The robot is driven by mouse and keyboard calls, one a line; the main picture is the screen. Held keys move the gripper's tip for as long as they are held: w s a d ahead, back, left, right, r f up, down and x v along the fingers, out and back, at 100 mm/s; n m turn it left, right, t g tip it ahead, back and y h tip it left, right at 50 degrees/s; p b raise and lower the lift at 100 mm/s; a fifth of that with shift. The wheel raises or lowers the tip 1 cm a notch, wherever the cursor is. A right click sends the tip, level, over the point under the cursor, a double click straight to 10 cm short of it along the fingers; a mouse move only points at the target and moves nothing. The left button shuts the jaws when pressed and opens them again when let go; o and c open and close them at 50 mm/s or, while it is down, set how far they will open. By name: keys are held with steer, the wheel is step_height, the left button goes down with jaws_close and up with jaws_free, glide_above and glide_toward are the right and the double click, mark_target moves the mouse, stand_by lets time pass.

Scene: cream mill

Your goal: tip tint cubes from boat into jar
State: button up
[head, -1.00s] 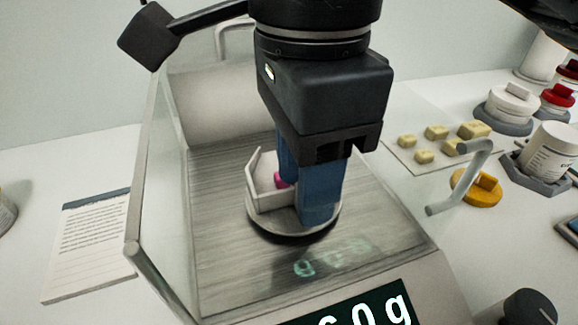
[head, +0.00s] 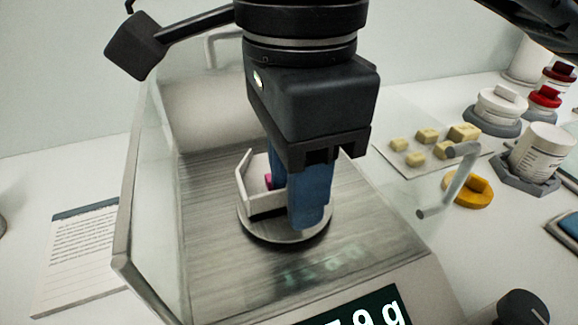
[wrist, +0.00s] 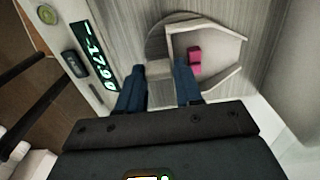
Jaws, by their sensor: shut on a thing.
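The boat (head: 250,181) is a small white angular tray over the round pan (head: 252,229) of the scale. Pink tint cubes (wrist: 194,60) lie inside it; a bit of pink also shows in the head view (head: 268,180). My gripper (wrist: 160,84) is shut on the boat's grey tab (wrist: 159,69), its blue fingers on either side. A dark band shows under the boat's near edge; I cannot tell how far it is off the pan. A white labelled jar (head: 542,153) stands in a grey hexagonal holder at the right; its inside is hidden.
Clear glass walls with a handle (head: 447,180) enclose the scale. The display (head: 365,310), partly cut off, ends in 7.9 g. Beige cubes (head: 427,136) lie on a sheet to the right. A yellow lid (head: 468,190) and lidded jars (head: 498,106) stand beyond. A notepad (head: 78,255) lies left.

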step_height(320, 180, up, 9)
steer(key=shift+r, duration=0.2)
steer(key=shift+d, duration=0.1)
